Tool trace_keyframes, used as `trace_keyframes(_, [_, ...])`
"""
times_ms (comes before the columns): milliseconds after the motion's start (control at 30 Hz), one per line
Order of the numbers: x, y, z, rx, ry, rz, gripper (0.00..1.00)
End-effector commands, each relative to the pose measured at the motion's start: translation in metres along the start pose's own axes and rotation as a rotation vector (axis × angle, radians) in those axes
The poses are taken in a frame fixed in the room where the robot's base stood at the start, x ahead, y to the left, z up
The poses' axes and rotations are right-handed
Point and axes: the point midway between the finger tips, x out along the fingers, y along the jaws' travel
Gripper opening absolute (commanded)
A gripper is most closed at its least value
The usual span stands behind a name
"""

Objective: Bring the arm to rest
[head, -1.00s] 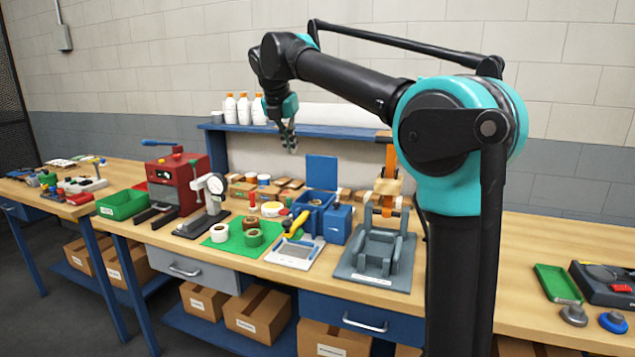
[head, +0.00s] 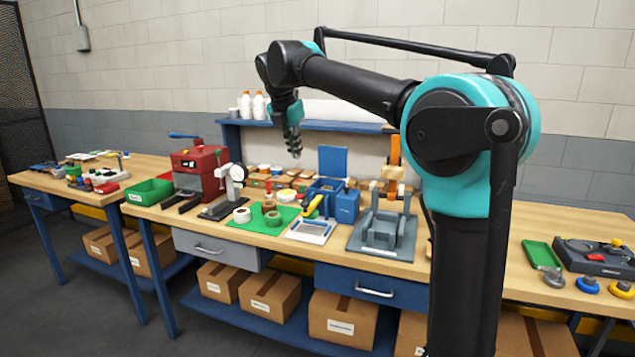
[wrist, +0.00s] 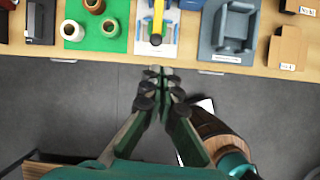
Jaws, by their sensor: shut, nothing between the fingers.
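My gripper (head: 293,142) is shut and empty. In the head view it hangs from my folded arm, fingers pointing down, in front of the back shelf and above the bench. In the wrist view my gripper (wrist: 161,82) points toward the front edge of the bench, with grey floor behind its fingers. Nothing is between the fingertips, and no bench object touches them.
The wooden bench (head: 470,268) carries a red machine (head: 197,172), a dial gauge stand (head: 230,187), a green mat (head: 245,222) with tape rolls, a blue box (head: 346,207) and a grey fixture (head: 384,236). White bottles (head: 258,107) stand on the blue shelf. Cardboard boxes (head: 342,318) lie below.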

Motion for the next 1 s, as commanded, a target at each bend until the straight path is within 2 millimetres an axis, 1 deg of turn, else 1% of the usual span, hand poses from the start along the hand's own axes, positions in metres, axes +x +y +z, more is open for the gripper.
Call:
trace_keyframes(167, [0.021, -0.019, -0.003, 0.142, 0.01, 0.0, 0.0])
trace_keyframes(267, [0.036, -0.034, -0.005, 0.251, 0.019, 0.001, 0.0])
trace_keyframes(367, [0.055, -0.052, -0.01, 0.387, 0.028, 0.0, 0.0])
trace_keyframes(467, [0.078, -0.075, -0.018, 0.551, 0.04, 0.0, 0.0])
trace_keyframes(567, [0.107, -0.107, -0.031, 0.765, 0.054, -0.002, 0.0])
trace_keyframes(667, [0.143, -0.151, -0.053, 1.049, 0.073, -0.009, 0.0])
trace_keyframes(700, [0.158, -0.17, -0.065, 1.171, 0.08, -0.012, 0.0])
trace_keyframes(767, [0.179, -0.198, -0.084, 1.354, 0.092, -0.016, 0.0])
trace_keyframes(800, [0.192, -0.216, -0.098, 1.476, 0.099, -0.019, 0.0])
trace_keyframes(867, [0.211, -0.244, -0.121, 1.66, 0.111, -0.026, 0.0])
trace_keyframes(900, [0.223, -0.262, -0.138, 1.783, 0.119, -0.031, 0.0])
trace_keyframes(967, [0.239, -0.287, -0.164, 1.962, 0.13, -0.039, 0.0])
trace_keyframes(1000, [0.249, -0.303, -0.182, 2.077, 0.138, -0.043, 0.0])
